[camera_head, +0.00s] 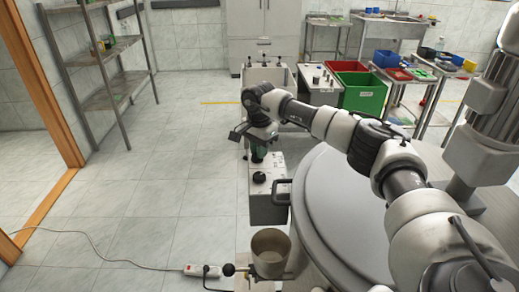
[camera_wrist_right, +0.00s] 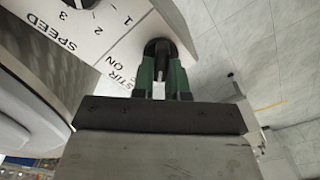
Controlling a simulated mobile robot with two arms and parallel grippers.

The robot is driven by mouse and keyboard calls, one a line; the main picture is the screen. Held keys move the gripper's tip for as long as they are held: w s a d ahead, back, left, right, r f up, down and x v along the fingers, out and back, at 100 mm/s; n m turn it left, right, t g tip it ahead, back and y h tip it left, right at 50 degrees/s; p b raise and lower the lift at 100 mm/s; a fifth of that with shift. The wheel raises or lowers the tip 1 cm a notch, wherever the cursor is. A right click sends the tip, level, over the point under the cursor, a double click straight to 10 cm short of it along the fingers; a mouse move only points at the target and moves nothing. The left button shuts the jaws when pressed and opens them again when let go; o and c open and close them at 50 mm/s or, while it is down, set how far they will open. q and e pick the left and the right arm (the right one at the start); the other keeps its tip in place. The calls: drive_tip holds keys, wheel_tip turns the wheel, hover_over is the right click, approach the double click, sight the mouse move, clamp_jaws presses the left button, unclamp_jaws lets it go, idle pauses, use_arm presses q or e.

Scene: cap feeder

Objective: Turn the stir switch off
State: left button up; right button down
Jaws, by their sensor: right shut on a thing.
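The stir switch is a black knob (camera_wrist_right: 159,47) on a pale control panel (camera_wrist_right: 110,35), beside printed "STIR" and "ON" labels in the right wrist view. My right gripper (camera_wrist_right: 160,75) has green fingers and is shut on this switch, one finger on each side of its handle. Its exact angle is partly hidden by the fingers. In the head view my right gripper (camera_head: 258,153) points down at the far end of the control box (camera_head: 265,212), and the switch is hidden under it. My left gripper is not in view.
A black speed knob (camera_head: 259,178) sits on the same box, nearer than the gripper. A round grey machine lid (camera_head: 350,205) is to the right. A metal cup (camera_head: 270,250) stands in front. A power strip (camera_head: 203,270) lies on the floor, which is clear at left.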

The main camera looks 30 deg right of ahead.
idle(0.4)
drive_tip(key=c, duration=1.1)
unclamp_jaws()
drive_tip(key=shift+c, duration=0.2)
wheel_tip(320, 180, up, 11)
drive_tip(key=shift+b, duration=0.45)
drive_tip(key=shift+f, duration=0.15)
